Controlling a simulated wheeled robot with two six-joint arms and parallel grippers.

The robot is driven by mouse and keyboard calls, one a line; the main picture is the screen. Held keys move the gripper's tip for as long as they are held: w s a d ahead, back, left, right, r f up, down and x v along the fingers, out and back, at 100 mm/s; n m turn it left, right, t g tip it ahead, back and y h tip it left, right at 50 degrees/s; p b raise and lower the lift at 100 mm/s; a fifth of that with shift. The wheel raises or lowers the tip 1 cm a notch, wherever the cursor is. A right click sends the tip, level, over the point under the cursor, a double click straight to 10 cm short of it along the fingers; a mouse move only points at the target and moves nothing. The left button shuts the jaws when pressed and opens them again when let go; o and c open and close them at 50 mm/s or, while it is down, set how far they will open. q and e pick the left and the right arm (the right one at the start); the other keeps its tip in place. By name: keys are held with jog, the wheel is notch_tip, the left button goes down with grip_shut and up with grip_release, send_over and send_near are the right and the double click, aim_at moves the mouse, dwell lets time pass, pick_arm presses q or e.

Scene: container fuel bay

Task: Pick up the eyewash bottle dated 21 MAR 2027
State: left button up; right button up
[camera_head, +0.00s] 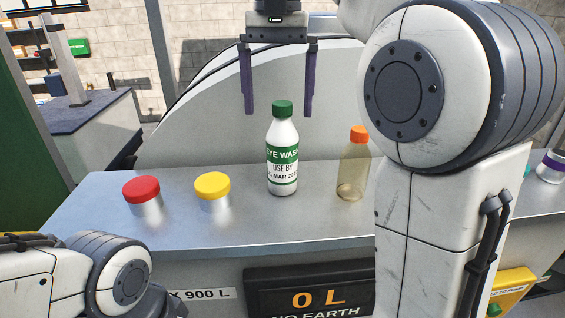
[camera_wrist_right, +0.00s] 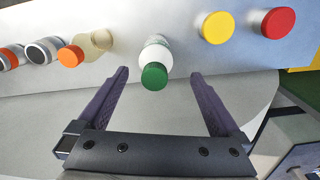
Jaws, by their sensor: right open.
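The eyewash bottle (camera_head: 283,160) is white with a green cap and a green label band. It stands upright on the grey counter. Its label reads "USE BY" and "MAR 202"; the day and last digit are not clear to me. My right gripper (camera_head: 278,112) is open and empty, fingers pointing down, on either side of the cap in the head view. In the right wrist view the bottle (camera_wrist_right: 155,60) appears between the open fingers (camera_wrist_right: 160,76), and I see no contact. My left arm shows at lower left, but its gripper is out of view.
A yellow-lidded jar (camera_head: 212,190) and a red-lidded jar (camera_head: 142,194) stand left of the bottle. A translucent tan bottle with an orange cap (camera_head: 354,165) stands close on its right, partly behind my right arm. The counter front (camera_head: 240,236) is clear.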

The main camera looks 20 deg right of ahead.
aim_at(282, 127)
jog(key=f, duration=0.3)
jog(key=shift+s+d+f, duration=0.25)
jog(key=shift+f, duration=0.7)
grip_shut()
